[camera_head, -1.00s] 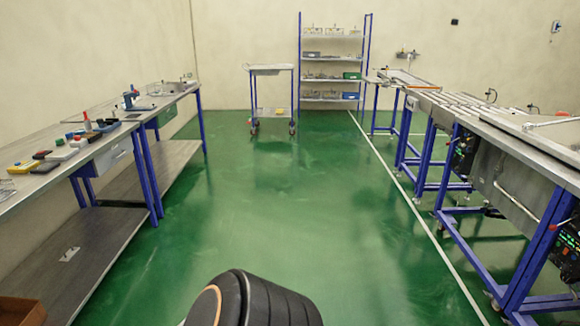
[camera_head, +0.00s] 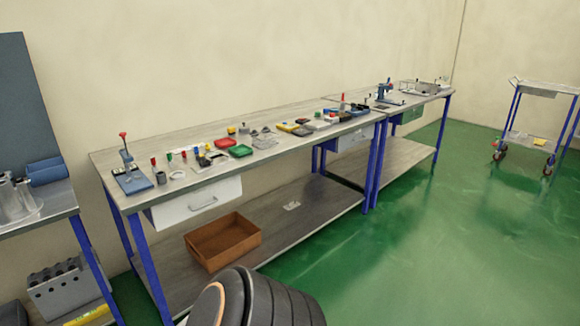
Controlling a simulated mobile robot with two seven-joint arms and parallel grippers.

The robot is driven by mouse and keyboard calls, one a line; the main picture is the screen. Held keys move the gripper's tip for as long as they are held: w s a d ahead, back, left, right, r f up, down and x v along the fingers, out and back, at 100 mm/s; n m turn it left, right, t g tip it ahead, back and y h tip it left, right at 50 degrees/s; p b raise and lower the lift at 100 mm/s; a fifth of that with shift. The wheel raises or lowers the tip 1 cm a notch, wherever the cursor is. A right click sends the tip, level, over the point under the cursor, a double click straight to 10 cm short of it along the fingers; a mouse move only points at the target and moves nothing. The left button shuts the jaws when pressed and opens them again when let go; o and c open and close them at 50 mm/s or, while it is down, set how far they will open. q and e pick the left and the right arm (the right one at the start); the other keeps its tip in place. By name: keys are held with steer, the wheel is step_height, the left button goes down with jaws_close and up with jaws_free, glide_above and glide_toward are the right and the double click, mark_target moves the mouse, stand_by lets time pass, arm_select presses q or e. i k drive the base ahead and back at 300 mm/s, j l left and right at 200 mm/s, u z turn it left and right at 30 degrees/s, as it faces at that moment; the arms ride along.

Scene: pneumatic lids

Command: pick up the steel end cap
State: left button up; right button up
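I cannot pick out the steel end cap for sure at this distance. A small grey cylindrical piece (camera_head: 161,177) stands near the left end of the long workbench (camera_head: 150,150), beside a blue-based hand press with a red knob (camera_head: 131,178). Another small greyish piece (camera_head: 244,130) stands further along toward the back edge. Several small parts lie between them, too small to tell apart. Neither of my grippers is in view; only a dark ribbed part of my own body shows at the bottom.
Another table (camera_head: 62,200) stands at left. Green floor is clear at right; a wheeled cart (camera_head: 545,88) stands beyond.

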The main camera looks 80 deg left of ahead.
mark_target(161, 176)
steer(key=u, duration=3.45)
steer(key=i+j, duration=0.1)
steer(key=i, duration=0.2)
steer(key=i+j, duration=0.1)
steer(key=i, duration=0.2)
